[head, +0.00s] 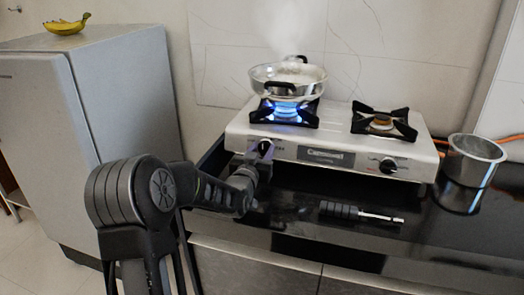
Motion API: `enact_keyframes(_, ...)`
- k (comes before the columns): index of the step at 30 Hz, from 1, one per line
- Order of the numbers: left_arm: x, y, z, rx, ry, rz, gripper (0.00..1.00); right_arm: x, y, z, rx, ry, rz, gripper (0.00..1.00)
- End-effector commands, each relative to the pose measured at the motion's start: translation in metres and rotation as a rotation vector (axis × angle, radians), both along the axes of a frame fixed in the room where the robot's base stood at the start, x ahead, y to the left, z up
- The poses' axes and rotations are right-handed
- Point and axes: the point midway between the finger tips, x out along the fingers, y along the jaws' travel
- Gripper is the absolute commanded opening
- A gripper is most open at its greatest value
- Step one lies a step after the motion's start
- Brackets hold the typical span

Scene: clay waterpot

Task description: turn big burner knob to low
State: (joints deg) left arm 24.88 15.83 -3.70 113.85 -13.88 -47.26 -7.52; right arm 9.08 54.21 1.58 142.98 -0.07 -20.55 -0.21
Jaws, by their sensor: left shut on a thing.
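A silver two-burner gas stove (322,155) stands on the black counter. Its left burner (284,112) burns with a blue flame under a steaming steel pan (289,80). My left gripper (262,152) is at the left front of the stove, shut on the left burner knob (264,146), which the gripper mostly hides. The knob's exact angle cannot be told. The right knob (388,166) is black and uncovered, and the right burner (383,122) shows no flame. My right gripper is not in view.
A steel pot (472,160) stands right of the stove, near an orange hose (510,138). A black-handled tool (360,212) lies on the counter in front. A grey fridge (120,120) with bananas (67,25) on top stands at left.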

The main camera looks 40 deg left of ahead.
Motion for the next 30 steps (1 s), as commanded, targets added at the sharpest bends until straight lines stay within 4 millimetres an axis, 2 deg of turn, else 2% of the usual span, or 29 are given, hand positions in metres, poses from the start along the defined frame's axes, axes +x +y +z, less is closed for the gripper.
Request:
enact_keyframes(8,0.0,0.0,-0.002,-0.032,-0.012,0.007,0.0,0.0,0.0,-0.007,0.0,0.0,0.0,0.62)
enact_keyframes(14,0.0,0.0,-0.004,-0.108,-0.039,0.024,0.0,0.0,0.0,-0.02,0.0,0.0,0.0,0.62)
enact_keyframes(30,0.0,0.001,-0.004,-0.531,-0.187,0.117,0.0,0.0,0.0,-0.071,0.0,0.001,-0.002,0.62)
